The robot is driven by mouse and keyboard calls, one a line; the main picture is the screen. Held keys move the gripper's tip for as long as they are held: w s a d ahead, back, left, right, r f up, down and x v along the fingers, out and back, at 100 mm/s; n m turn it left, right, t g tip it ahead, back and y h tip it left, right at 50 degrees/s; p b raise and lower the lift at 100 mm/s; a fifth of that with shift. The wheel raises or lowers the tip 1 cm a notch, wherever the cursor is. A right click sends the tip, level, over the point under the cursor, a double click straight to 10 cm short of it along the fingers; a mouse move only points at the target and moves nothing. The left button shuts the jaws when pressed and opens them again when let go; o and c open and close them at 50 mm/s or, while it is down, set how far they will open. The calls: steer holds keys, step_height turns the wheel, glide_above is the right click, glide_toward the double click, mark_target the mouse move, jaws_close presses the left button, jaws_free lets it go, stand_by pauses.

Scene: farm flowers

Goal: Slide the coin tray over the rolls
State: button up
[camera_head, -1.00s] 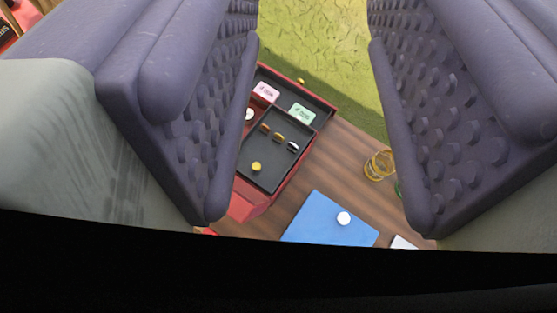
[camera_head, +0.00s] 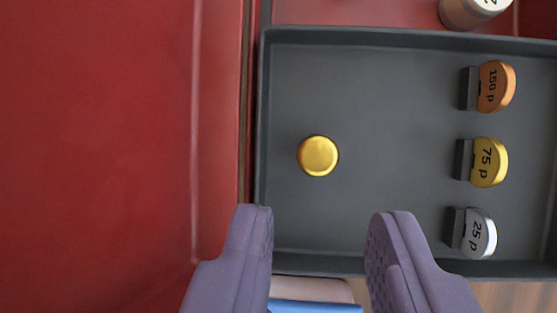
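The coin tray (camera_head: 400,45) is a shallow dark grey tray. A round gold piece (camera_head: 318,156) sits on its floor left of centre. Three coins stand in dark holders at its right: an orange 150 p (camera_head: 496,86), a yellow 75 p (camera_head: 489,162) and a silver 25 p (camera_head: 479,235). My gripper (camera_head: 320,222) is open, its purple fingers either side of the tray's near wall in the picture. I cannot tell whether they touch it. A cylinder (camera_head: 474,10) with a pale marked top, possibly a roll, stands in the red space beyond the tray.
A red panel and edge (camera_head: 100,150) fill the left, close beside the tray. A blue sheet (camera_head: 315,306) and a pale strip (camera_head: 315,289) show between the fingers below the tray. Wooden table (camera_head: 510,295) shows at bottom right.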

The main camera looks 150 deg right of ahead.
mark_target(319, 159)
steer(key=b+x, duration=0.1)
steer(key=x, duration=0.4)
steer(key=shift+w+f, duration=0.1)
steer(key=shift+f, duration=0.15)
jaws_close()
